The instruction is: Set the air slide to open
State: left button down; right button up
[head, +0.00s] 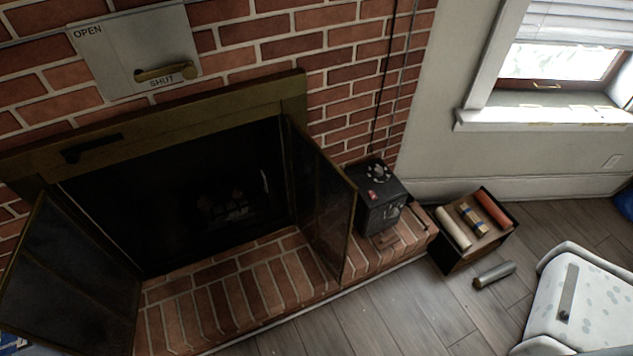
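A pale metal plate (122,48) is on the brick wall above the fireplace, marked OPEN at its upper left and SHUT at its lower edge. Its brass handle (166,73) lies nearly level, close above the word SHUT. A separate small black slide or handle (92,148) sits at the left part of the brass-coloured fireplace frame (215,118). I see no marks beside it, and cannot tell which of the two is the air slide. Neither of my grippers is in view.
Two dark fireplace doors, left (75,275) and right (322,200), stand swung open over the brick hearth (235,300). A black box (378,205) stands on the hearth's right end. A crate (455,258) holds rolls; another roll (494,274) lies on the floor.

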aim_at(71, 156)
jog(key=l+u, duration=0.1)
jog(key=u, duration=0.25)
jog(key=i+l+u, duration=0.1)
jog(key=u, duration=0.25)
jog(key=l+u, duration=0.15)
jog(key=u, duration=0.2)
jog(key=i+l+u, duration=0.1)
jog(key=l+u, duration=0.25)
jog(key=l, duration=0.65)
jog(key=l+u, duration=0.35)
jog(key=l, duration=1)
jog(key=k+l, duration=0.1)
jog(key=l, duration=0.3)
